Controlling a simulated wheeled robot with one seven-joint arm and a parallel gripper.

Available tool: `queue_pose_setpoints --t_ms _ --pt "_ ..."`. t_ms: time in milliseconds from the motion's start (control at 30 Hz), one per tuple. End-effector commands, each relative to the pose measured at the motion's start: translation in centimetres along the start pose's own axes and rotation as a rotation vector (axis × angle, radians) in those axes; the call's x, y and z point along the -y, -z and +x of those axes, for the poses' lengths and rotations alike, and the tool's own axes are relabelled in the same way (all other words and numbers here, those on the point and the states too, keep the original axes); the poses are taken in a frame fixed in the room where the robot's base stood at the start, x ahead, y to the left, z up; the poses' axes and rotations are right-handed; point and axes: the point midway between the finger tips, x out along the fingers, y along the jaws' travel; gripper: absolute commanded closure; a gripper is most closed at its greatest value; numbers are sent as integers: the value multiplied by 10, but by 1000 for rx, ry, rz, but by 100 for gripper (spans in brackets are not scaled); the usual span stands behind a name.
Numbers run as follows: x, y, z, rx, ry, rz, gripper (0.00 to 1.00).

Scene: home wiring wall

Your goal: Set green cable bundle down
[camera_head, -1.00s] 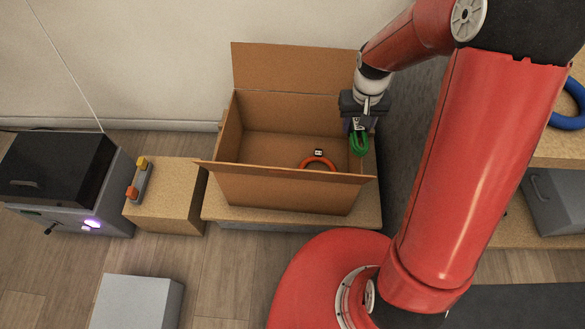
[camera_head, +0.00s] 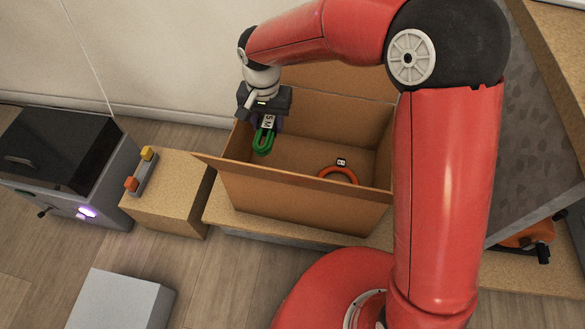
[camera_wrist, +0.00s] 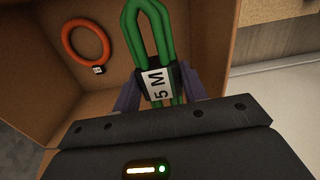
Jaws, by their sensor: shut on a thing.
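The green cable bundle (camera_head: 263,140) hangs from my gripper (camera_head: 266,122) at the left side of the open cardboard box (camera_head: 305,205).
The box stands on a low wooden-topped platform (camera_head: 225,215), flaps raised or folded outward. A small wooden block (camera_head: 172,205) carrying a yellow-and-orange-ended part (camera_head: 140,172) and a dark-lidded grey machine (camera_head: 60,150) stand left. A grey box (camera_head: 120,300) is in front.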

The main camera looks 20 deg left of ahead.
Motion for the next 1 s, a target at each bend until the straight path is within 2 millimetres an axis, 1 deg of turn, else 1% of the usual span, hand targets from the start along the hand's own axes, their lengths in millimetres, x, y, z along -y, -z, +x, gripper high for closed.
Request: queue_pose_setpoints --t_ms 33,100,300,400,500,767,900,1000 --pt "-1 -1 17 5 -3 -1 86" --pt "-1 -1 36 6 -3 -1 86" --pt "-1 -1 90 5 -2 -1 86" --pt "-1 -1 113 4 -1 -2 86" --pt "0 0 128 2 0 -2 86" --pt "-1 0 148 1 0 -1 86" --pt "-1 0 170 2 -1 -2 86" --pt "-1 0 180 2 0 0 86"
